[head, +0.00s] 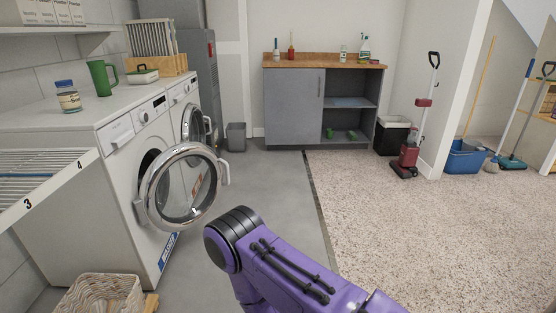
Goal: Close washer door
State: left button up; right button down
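The near white washer (122,205) stands against the left wall. Its round door (187,187), with a chrome ring and clear glass, stands open, swung out to the right of the dark drum opening. A light handle (224,172) sticks out at the door's right edge. A purple arm link of mine reaches in from the bottom right and ends in a dark joint just right of and below the door, apart from it in the picture. Neither gripper shows in this view.
A second washer (182,96) stands behind, its round door (196,124) also seemingly ajar. A wicker basket (100,296) sits on the floor at bottom left, below a wire rack (40,178). The grey floor (270,185) right of the door is clear.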

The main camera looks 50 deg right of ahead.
aim_at(147, 210)
jog(key=z, duration=1.6)
jog(key=i, duration=0.95)
jog(key=u, duration=0.5)
jog(key=i, duration=0.75)
jog(key=u, duration=0.6)
